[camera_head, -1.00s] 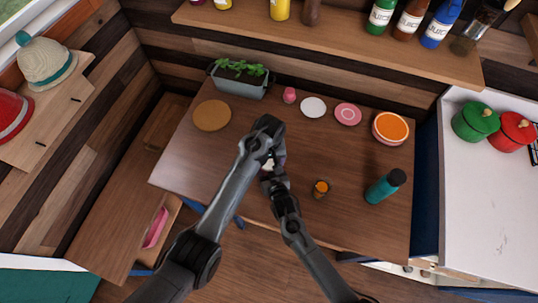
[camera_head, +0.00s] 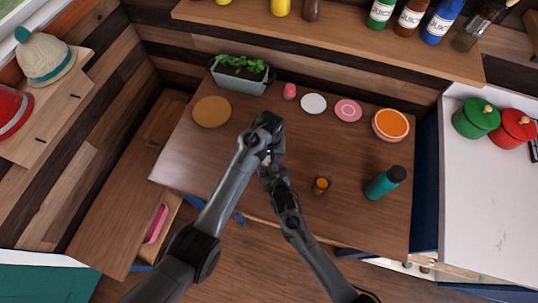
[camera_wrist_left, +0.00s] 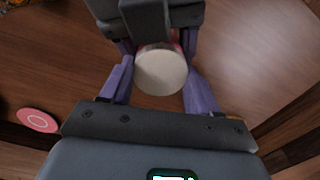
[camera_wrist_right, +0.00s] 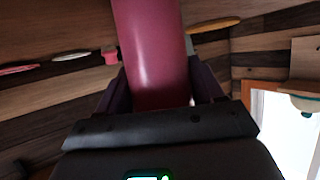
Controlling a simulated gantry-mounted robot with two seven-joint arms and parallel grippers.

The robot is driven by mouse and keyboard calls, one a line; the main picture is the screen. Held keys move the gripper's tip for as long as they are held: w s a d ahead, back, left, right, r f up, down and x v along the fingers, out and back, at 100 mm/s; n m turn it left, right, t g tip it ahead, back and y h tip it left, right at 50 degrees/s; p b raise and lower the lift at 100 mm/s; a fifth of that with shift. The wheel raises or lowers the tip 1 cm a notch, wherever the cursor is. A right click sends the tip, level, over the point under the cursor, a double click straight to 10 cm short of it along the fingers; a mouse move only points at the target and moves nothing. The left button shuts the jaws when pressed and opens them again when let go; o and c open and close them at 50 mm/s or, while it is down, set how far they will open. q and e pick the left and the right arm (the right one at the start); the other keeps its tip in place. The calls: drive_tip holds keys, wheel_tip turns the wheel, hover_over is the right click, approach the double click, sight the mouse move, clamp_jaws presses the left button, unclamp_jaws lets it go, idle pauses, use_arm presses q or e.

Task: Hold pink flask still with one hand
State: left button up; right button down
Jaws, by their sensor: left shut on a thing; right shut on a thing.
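The pink flask (camera_wrist_right: 152,55) fills the middle of the right wrist view, between the fingers of my right gripper (camera_wrist_right: 158,92). Its pale round top (camera_wrist_left: 160,72) shows in the left wrist view between the purple fingers of my left gripper (camera_wrist_left: 160,84). In the head view, my left gripper (camera_head: 268,155) and right gripper (camera_head: 270,172) meet over the wooden table and hide nearly all of the flask. Both grippers are shut on it, the right one around its body and the left one near its pale top.
Towards the back are a cork mat (camera_head: 211,112), a planter (camera_head: 240,75), a pink cup (camera_head: 290,91), two small plates and an orange bowl (camera_head: 391,124). The table's left front is clear.

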use_arm(q)
drive_tip(key=o, duration=1.3)
drive_tip(key=shift+c, duration=0.2)
wheel_tip(320, 180, up, 12)
drive_tip(key=shift+d, duration=0.1)
use_arm(e)
drive_tip(key=shift+c, duration=0.3)
unclamp_jaws()
drive_tip(key=shift+s, duration=0.1)
use_arm(q)
drive_tip(key=shift+r+p, duration=0.85)
drive_tip(key=shift+r, duration=0.05)
use_arm(e)
drive_tip(key=v, duration=1)
drive_tip(key=shift+s+d, duration=0.15)
drive_tip(key=shift+s, duration=0.2)
